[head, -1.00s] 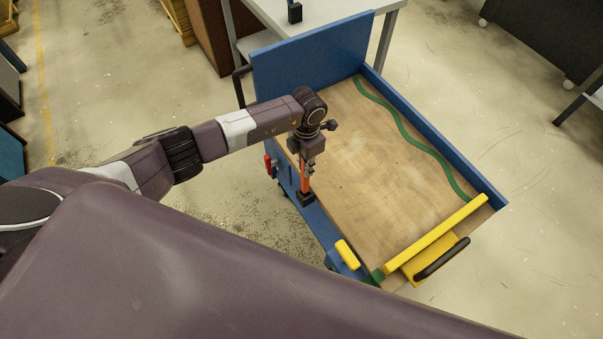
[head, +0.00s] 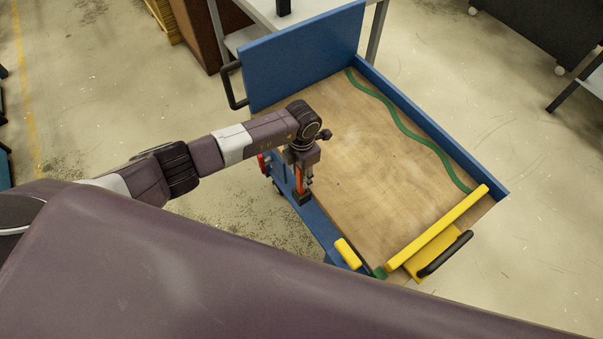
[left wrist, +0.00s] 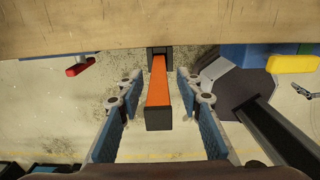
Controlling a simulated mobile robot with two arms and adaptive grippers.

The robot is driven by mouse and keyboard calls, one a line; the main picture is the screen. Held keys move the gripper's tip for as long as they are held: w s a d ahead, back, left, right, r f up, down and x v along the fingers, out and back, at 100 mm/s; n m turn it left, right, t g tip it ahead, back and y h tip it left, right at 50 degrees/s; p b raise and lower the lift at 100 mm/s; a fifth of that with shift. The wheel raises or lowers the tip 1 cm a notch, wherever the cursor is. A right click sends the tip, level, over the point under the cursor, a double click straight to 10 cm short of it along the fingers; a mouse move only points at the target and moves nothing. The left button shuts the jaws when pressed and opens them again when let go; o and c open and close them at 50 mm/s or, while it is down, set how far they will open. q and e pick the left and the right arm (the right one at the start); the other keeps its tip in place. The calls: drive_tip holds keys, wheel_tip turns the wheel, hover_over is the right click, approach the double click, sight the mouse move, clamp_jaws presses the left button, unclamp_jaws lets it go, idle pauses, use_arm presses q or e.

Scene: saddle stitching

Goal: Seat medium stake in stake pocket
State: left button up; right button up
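The medium stake is an orange bar with dark ends (left wrist: 159,85), and it also shows in the head view (head: 299,180). It stands upright at the cart's near-left side, its lower end at a dark stake pocket (left wrist: 159,51); how deep it sits is hidden. The pocket also shows dark in the head view (head: 303,198). My left gripper (left wrist: 161,86) is open, with one finger on each side of the stake and a visible gap on both sides. In the head view the left gripper (head: 304,178) is above and around the stake's top. My right gripper is not in view.
The blue cart (head: 433,132) has a wooden deck (head: 375,165) with a green wavy strip (head: 407,127). A yellow bar (head: 437,226) and a yellow block (head: 348,253) are at the near end. A red part (left wrist: 80,67) hangs at the cart's side.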

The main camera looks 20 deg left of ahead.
use_arm(q)
wheel_tip(320, 180, up, 12)
drive_tip(key=shift+r+b, duration=0.1)
drive_tip(key=shift+b, duration=1.1)
